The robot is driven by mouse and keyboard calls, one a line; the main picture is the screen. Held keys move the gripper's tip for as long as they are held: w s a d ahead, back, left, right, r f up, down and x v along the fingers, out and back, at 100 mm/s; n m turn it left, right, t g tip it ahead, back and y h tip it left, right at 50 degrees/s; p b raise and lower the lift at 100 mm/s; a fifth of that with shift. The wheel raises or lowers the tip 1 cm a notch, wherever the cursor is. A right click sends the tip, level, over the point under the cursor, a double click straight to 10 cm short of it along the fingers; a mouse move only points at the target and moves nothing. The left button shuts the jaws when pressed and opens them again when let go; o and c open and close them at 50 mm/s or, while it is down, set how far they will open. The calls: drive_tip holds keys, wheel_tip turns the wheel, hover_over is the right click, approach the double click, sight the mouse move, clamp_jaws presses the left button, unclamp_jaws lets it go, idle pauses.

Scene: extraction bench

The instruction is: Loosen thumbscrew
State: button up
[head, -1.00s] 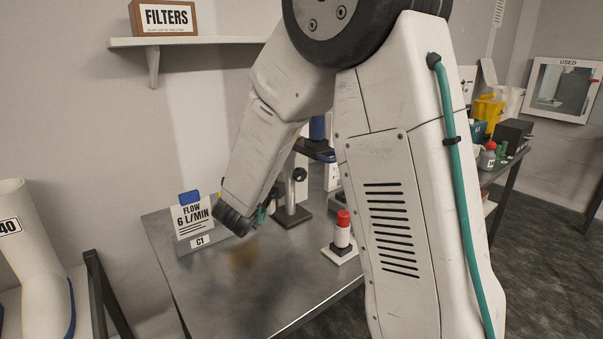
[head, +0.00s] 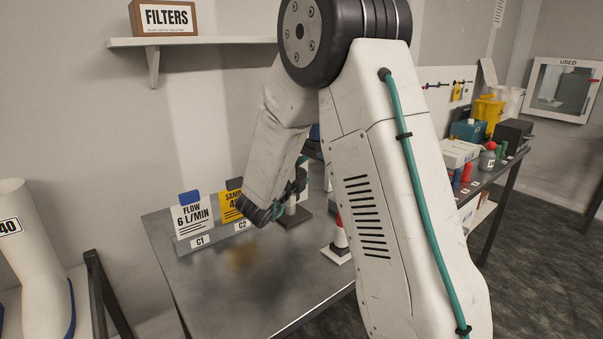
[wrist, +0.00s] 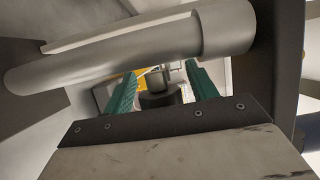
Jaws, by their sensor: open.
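My gripper (head: 290,198) is beside a stand with a dark base (head: 293,217) on the metal bench. In the wrist view, my gripper's two green fingers (wrist: 162,84) are apart. A small dark knob (wrist: 160,99), which looks like the thumbscrew, shows between them. I cannot tell whether either finger touches it. A grey metal cylinder (wrist: 130,45), apparently the stand's post, crosses the upper part of the wrist view. My arm hides much of the stand in the head view.
A FLOW 6 L/MIN card (head: 193,215) and a yellow card (head: 232,205) stand at the bench's back left. A red-topped white object (head: 339,240) is right of the stand, partly behind my arm. The front left of the bench (head: 230,285) is clear.

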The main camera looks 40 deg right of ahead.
drive_tip(key=c, duration=1)
drive_tip(key=shift+r+n+t+h, duration=0.2)
drive_tip(key=shift+n+t+h, duration=0.4)
drive_tip(key=shift+h, duration=0.35)
drive_tip(key=shift+r+n+t+h, duration=0.15)
drive_tip(key=shift+n+t+h, duration=0.35)
drive_tip(key=shift+t+h, duration=0.35)
drive_tip(key=o, duration=1)
drive_tip(key=shift+a, duration=0.1)
drive_tip(key=shift+g, duration=0.25)
drive_tip(key=v, duration=0.7)
drive_tip(key=shift+s+a+f, duration=0.2)
drive_tip(key=shift+a, duration=0.1)
